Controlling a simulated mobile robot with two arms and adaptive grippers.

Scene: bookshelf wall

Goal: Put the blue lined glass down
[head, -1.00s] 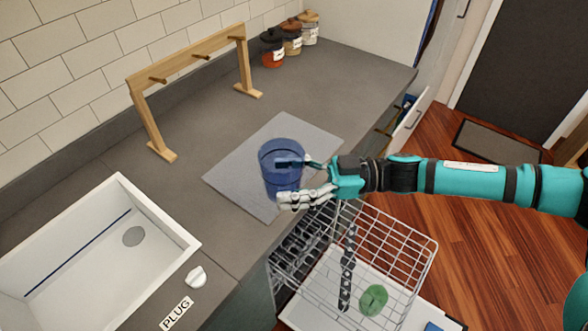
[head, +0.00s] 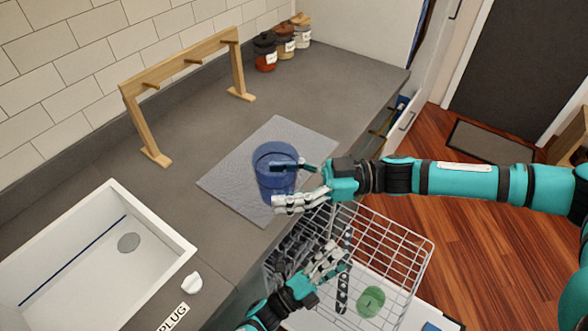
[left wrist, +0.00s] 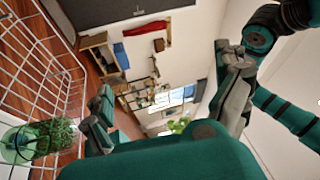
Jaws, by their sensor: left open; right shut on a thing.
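The blue lined glass (head: 272,158) is a see-through blue tumbler, upright over the grey mat (head: 230,190) on the counter. My right gripper (head: 288,183) reaches in from the right and is shut on the glass, with fingers at its near right side. Whether the glass base touches the mat is hard to tell. My left gripper (head: 328,262) is open and empty, above the dishwasher rack, lower right of the glass. In the left wrist view its fingers (left wrist: 165,105) are apart with nothing between them.
A wire dishwasher rack (head: 425,245) is pulled out below the counter edge, with a green glass (head: 371,302) in it. A wooden peg stand (head: 180,70), several jars (head: 284,50) and a white sink (head: 170,235) surround the mat. Counter behind the mat is clear.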

